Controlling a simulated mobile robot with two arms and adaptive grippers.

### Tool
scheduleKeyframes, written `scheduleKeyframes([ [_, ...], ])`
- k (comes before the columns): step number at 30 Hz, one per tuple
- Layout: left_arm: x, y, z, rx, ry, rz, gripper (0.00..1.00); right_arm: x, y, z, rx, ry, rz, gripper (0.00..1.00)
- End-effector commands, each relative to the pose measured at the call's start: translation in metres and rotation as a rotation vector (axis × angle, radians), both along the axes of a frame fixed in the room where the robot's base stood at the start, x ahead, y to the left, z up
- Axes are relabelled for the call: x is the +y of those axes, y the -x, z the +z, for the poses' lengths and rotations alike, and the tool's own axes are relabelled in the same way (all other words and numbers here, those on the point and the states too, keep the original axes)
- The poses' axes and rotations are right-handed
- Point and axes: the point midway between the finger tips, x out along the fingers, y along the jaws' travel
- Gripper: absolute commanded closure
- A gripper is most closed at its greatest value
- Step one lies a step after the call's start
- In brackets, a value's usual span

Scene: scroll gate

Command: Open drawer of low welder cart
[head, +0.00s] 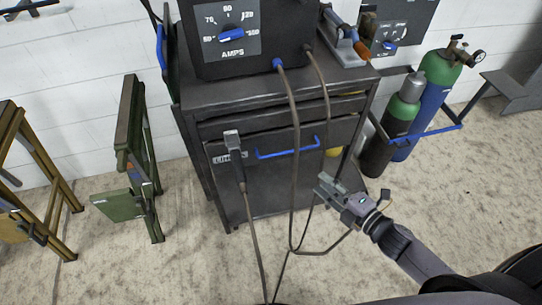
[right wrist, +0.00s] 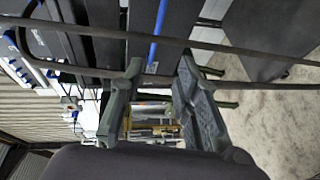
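The dark welder cart (head: 190,97) stands against the wall, with a drawer front (head: 335,131) below its top. A blue bar handle (head: 287,152) runs across that front; a blue bar also shows in the right wrist view (right wrist: 157,32). I cannot tell whether the drawer is fully shut. My right gripper (head: 328,187) is below and right of the handle, apart from it. In the right wrist view its fingers (right wrist: 160,85) are spread and nothing is between the tips that I can see holding. My left gripper is not in view.
Cables (head: 296,170) hang in front of the drawer and cross close to my right fingers. A clamp-like holder (head: 234,144) hangs at the drawer's left. The welder (head: 250,45) sits on top. Gas cylinders (head: 402,115) stand right; green folded stands (head: 135,140) stand left.

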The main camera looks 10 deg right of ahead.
Motion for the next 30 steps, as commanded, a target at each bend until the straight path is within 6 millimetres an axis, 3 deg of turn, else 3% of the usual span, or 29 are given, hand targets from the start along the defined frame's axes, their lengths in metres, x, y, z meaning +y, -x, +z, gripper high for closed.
scheduleKeyframes([
  [8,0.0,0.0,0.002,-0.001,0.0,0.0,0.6,0.014,-0.025,0.003,-0.02,0.007,0.014,0.7],
  [24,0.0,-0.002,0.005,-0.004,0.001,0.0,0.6,0.059,-0.123,-0.02,-0.015,0.006,0.009,0.7],
  [30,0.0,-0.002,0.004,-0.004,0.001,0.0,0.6,0.07,-0.147,-0.026,-0.014,0.005,0.01,0.7],
])
